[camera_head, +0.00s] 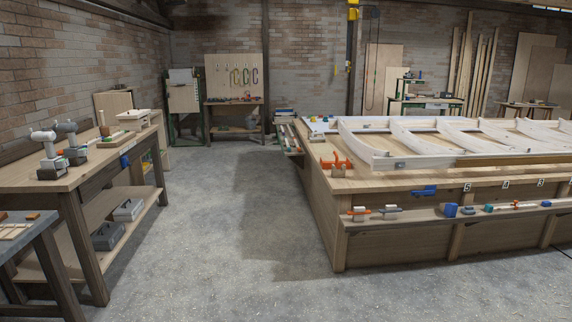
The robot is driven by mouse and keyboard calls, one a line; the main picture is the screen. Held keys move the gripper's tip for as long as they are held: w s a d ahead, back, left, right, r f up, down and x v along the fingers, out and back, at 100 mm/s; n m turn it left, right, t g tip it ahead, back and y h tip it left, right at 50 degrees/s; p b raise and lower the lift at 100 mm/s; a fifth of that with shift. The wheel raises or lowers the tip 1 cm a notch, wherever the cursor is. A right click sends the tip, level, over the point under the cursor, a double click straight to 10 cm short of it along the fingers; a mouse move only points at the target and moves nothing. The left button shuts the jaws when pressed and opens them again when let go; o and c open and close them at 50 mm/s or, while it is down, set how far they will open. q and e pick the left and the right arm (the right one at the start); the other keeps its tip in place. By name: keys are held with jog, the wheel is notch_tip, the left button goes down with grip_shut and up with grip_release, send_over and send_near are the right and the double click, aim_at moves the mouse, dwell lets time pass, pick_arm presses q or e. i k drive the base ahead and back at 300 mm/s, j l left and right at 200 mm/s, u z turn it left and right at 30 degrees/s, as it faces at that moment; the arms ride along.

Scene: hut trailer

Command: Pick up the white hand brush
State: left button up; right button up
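I cannot clearly make out a white hand brush; the small items are too small to tell apart. On the long wooden workbench (88,172) at left stand two grey-and-white power tools (48,152). Behind them on the same bench lies a pale, cream-coloured object (134,118). On the front ledge of the big table at right lie a small white-and-orange tool (359,212) and a pale grey-and-blue tool (388,209). Neither of my grippers is in view.
The big wooden table (325,205) with a pale wooden frame (405,158) fills the right. A smaller grey-topped table (38,225) stands at near left. The concrete floor (225,215) between the benches is clear. A tool pegboard (234,72) stands at the back.

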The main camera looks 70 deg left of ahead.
aim_at(312, 139)
jog(key=u, duration=1.9)
jog(key=i+u, duration=0.35)
jog(key=i, duration=2.9)
jog(key=i+z, duration=0.15)
jog(key=i, duration=0.35)
jog(key=i+j+z, duration=0.15)
jog(key=i, duration=0.35)
jog(key=i+j+z, duration=0.15)
jog(key=i, duration=0.35)
jog(key=i+j+z, duration=0.15)
jog(key=i+j, duration=0.2)
jog(key=i+j+z, duration=0.7)
jog(key=i, duration=0.15)
jog(key=j+z, duration=0.15)
jog(key=z, duration=0.3)
jog(key=j+z, duration=0.15)
jog(key=z, duration=0.3)
